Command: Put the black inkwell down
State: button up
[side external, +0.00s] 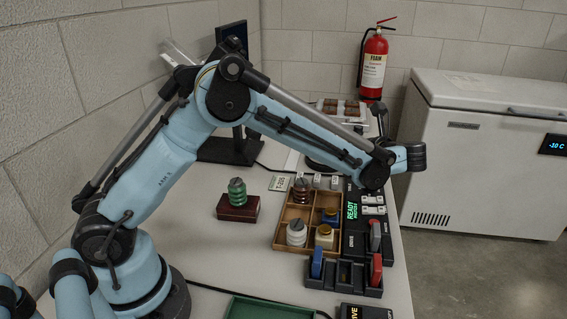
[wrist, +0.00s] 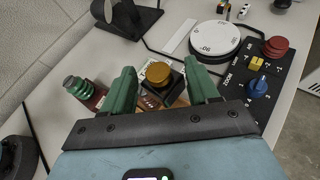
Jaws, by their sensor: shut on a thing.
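My gripper (wrist: 161,82) shows in the wrist view with its two green fingers closed on the black inkwell (wrist: 172,89). The inkwell is dark and squarish with a round gold cap, and the cap faces the camera. Its base is hidden, so I cannot tell whether it touches anything below. In the side external view my fingers and the held inkwell are hidden behind my wrist. The wooden compartment tray (side external: 289,214) holds a brown ribbed piece (side external: 301,188), a white ribbed piece (side external: 296,232), a blue gold-capped inkwell (side external: 329,219) and a cream gold-capped inkwell (side external: 324,237).
A green ribbed piece (side external: 237,191) stands on a dark red block (side external: 238,209) left of the tray. A black rack (side external: 344,276) with blue and red pieces stands in front. A white dial (wrist: 215,41) and a control panel with a blue knob (wrist: 258,87) lie beyond my fingers.

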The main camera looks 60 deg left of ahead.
jog(key=shift+s+f+n+g, duration=0.2)
jog(key=shift+f+n+g, duration=0.2)
jog(key=shift+f, duration=0.4)
jog(key=shift+f, duration=4.75)
jog(key=shift+f, duration=0.1)
jog(key=shift+f, duration=0.1)
jog(key=o, duration=1.1)
jog(key=shift+d, duration=0.15)
